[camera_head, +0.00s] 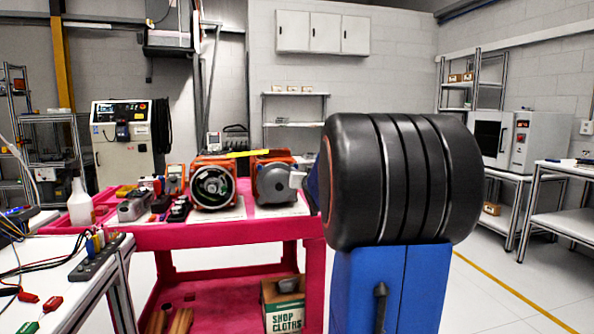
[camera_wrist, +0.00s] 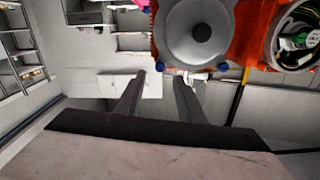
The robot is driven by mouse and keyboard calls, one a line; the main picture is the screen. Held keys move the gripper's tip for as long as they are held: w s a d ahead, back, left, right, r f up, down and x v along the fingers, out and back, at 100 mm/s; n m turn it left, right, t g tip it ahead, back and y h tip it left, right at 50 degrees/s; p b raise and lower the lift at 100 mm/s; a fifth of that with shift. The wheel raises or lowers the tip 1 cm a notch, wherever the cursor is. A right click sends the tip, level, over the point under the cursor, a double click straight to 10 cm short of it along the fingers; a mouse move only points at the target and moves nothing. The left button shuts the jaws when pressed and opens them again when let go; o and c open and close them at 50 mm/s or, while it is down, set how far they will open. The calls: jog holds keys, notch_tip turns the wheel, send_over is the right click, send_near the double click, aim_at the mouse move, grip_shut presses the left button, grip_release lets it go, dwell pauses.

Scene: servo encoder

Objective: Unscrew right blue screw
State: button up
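An orange servo motor (camera_head: 259,160) with a round grey cover (camera_head: 273,183) stands on the red cart. In the wrist view, which is upside down, the grey cover (camera_wrist: 195,32) shows with two blue screws at its lower corners. One blue screw (camera_wrist: 163,65) lies just beyond and between my fingertips; it is the right one in the head camera's sense. The other blue screw (camera_wrist: 222,67) is farther right. My gripper (camera_wrist: 160,76) is open, with a clear gap between its fingers and nothing held. Whether a fingertip touches the motor is unclear.
A second orange motor (camera_head: 213,185) with an open round face stands to the left. A yellow bar (camera_head: 248,153) lies across the tops. Tools and a white bottle (camera_head: 80,203) fill the cart's left side. My own arm blocks the view right of the red cart (camera_head: 225,235).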

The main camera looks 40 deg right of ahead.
aim_at(296, 167)
jog(key=shift+x, duration=3.5)
jog(key=shift+c, duration=0.6)
grip_shut()
